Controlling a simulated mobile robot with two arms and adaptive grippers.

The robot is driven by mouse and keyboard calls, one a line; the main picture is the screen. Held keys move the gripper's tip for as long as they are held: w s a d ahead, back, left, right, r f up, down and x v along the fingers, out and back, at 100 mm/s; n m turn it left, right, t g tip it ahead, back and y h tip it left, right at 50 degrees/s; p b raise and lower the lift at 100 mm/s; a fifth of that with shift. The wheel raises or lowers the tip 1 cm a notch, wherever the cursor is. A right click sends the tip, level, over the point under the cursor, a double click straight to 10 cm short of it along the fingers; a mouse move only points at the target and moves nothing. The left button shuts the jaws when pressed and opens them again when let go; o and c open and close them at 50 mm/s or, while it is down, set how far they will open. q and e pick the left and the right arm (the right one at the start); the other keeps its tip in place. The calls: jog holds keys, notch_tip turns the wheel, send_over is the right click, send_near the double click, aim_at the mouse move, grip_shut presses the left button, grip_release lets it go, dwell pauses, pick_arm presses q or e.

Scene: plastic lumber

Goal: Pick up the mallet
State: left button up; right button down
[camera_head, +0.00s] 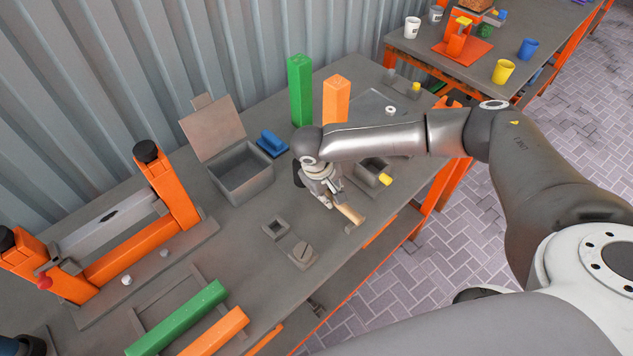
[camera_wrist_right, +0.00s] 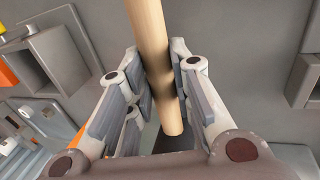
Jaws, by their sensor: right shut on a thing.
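The mallet's pale wooden handle (camera_head: 349,212) shows in the head view just below my right gripper (camera_head: 333,195), over the front part of the grey workbench. In the right wrist view the handle (camera_wrist_right: 150,35) runs from the top edge down between the two fingers of my right gripper (camera_wrist_right: 163,78). The fingers are shut on it from both sides, and its rounded end sticks out towards the palm. I cannot make out the mallet's head clearly. I cannot tell whether the mallet touches the bench. My left gripper is not in view.
An open grey box (camera_head: 243,175), a blue block (camera_head: 271,143) and upright green (camera_head: 299,90) and orange (camera_head: 336,99) posts stand behind. An orange-ended frame (camera_head: 168,190) is at left. Green (camera_head: 178,318) and orange (camera_head: 213,333) bars lie in front. Small grey holders (camera_head: 302,251) are nearby.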

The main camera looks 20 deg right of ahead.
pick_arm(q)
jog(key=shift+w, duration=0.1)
pick_arm(e)
jog(key=shift+r, duration=0.1)
jog(key=shift+w+r+b, duration=0.1)
jog(key=shift+r+b, duration=0.3)
jog(key=shift+r, duration=0.1)
pick_arm(q)
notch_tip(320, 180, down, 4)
jog(key=b, duration=0.3)
pick_arm(e)
jog(key=s+a+r, duration=0.9)
jog(key=s+r, duration=0.1)
jog(key=r, duration=0.2)
jog(key=shift+a, duration=0.4)
